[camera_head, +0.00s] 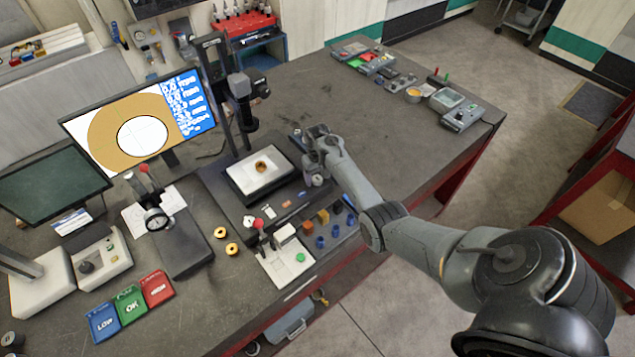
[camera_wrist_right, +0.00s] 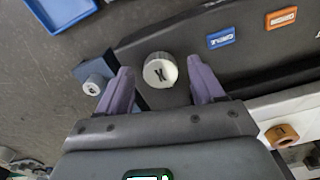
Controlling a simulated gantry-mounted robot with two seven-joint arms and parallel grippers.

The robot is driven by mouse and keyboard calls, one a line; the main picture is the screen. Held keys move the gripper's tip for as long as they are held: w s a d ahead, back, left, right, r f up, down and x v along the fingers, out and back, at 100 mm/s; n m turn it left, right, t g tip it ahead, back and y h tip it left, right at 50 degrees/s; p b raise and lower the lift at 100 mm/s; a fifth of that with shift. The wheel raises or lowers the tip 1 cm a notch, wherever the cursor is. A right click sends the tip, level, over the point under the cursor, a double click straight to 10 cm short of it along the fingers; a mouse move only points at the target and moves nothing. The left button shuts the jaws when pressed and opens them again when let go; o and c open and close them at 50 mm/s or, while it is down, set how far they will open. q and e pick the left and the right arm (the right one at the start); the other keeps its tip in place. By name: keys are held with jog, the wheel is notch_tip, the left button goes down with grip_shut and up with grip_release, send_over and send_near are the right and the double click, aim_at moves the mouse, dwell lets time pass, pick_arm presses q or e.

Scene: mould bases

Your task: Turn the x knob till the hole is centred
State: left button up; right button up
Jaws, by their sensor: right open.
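The x knob (camera_wrist_right: 160,70) is a pale round knob marked with a dark X, seen in the right wrist view. My right gripper (camera_wrist_right: 160,88) is open, with one purple finger on each side of the knob. Gaps show between the knob and both fingers. In the head view my right gripper (camera_head: 316,146) is at the right end of the measuring stage. The brass ring (camera_head: 261,167) lies on the stage's white plate (camera_head: 246,181). The monitor (camera_head: 104,159) shows a tan ring around a white hole (camera_head: 142,137) with thin cross lines. My left gripper is not in view.
A second pale knob (camera_wrist_right: 95,85) sits just left of the fingers. The camera column (camera_head: 232,110) stands behind the stage. A dial gauge (camera_head: 156,219), two brass rings, blue and orange pieces, and LOW and OK trays (camera_head: 131,304) lie nearby. The bench's right middle is clear.

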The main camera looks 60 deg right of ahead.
jog(key=shift+f, duration=0.4)
jog(key=c, duration=1.1)
jog(key=shift+o, duration=0.2)
jog(key=shift+r, duration=0.1)
